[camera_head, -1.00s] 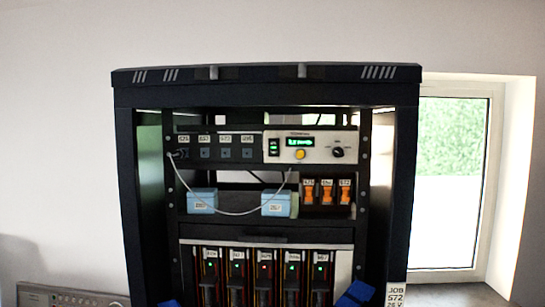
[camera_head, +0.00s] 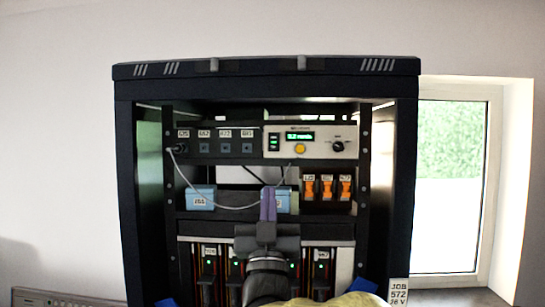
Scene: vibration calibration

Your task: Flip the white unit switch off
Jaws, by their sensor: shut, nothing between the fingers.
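The white unit (camera_head: 318,147) sits on the upper shelf of the rack, right of a row of black sockets. Its black switch (camera_head: 274,142), with green marks, is at the left end of its face. A lit green display (camera_head: 301,136), a yellow button (camera_head: 300,149) and a black knob (camera_head: 338,146) are to the right of the switch. My gripper (camera_head: 268,192) is shut and empty, its purple fingers pointing up. It appears below the switch in the picture, overlapping the right blue box (camera_head: 284,203). The gap in depth to the rack is hard to tell.
A grey cable (camera_head: 235,208) loops from the leftmost socket (camera_head: 180,149) past the left blue box (camera_head: 200,200) to below the white unit. Orange switches (camera_head: 327,188) are at right. My arm partly hides lower modules (camera_head: 209,270). The dark rack frame (camera_head: 128,200) encloses everything.

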